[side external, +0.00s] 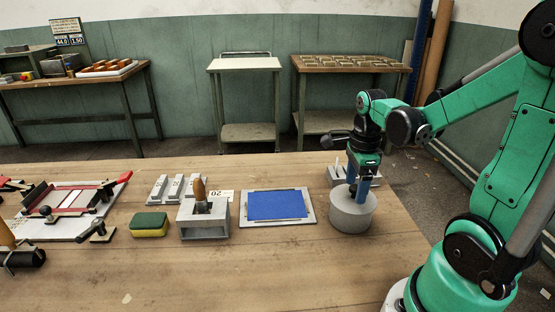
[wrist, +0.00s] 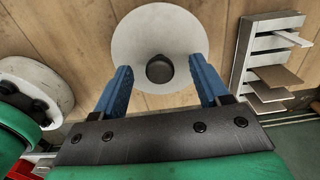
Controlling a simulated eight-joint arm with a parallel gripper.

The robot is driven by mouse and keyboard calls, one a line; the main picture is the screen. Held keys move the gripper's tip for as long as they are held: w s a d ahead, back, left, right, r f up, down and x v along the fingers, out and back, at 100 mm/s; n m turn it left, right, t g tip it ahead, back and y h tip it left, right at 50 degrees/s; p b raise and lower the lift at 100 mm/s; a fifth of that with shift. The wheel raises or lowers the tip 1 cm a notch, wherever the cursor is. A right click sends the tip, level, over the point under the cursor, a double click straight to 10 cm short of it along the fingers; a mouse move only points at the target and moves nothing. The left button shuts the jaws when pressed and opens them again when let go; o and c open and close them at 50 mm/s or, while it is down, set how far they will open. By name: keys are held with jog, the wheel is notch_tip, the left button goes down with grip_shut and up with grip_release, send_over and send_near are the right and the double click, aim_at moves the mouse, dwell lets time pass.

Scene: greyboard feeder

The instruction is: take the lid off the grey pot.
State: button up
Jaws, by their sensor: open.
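The grey pot (side external: 352,214) stands upright on the wooden table, to the right of the blue mat. Its round grey lid (wrist: 150,34) with a dark knob (wrist: 159,69) is seen from above in the wrist view. The lid looks to be on the pot. My gripper (side external: 360,190) is over the pot, pointing down. In the wrist view my gripper (wrist: 162,80) is open, with one blue finger on each side of the knob and a gap to it on both sides. Whether the fingertips touch the lid I cannot tell.
A blue mat in a grey frame (side external: 246,220) lies left of the pot. A grey rack (side external: 338,172) stands close behind it and shows at right in the wrist view (wrist: 242,70). Farther left are a grey block holder (side external: 190,230) and a sponge (side external: 149,230).

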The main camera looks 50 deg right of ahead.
grip_shut()
jog(key=shift+r, duration=0.1)
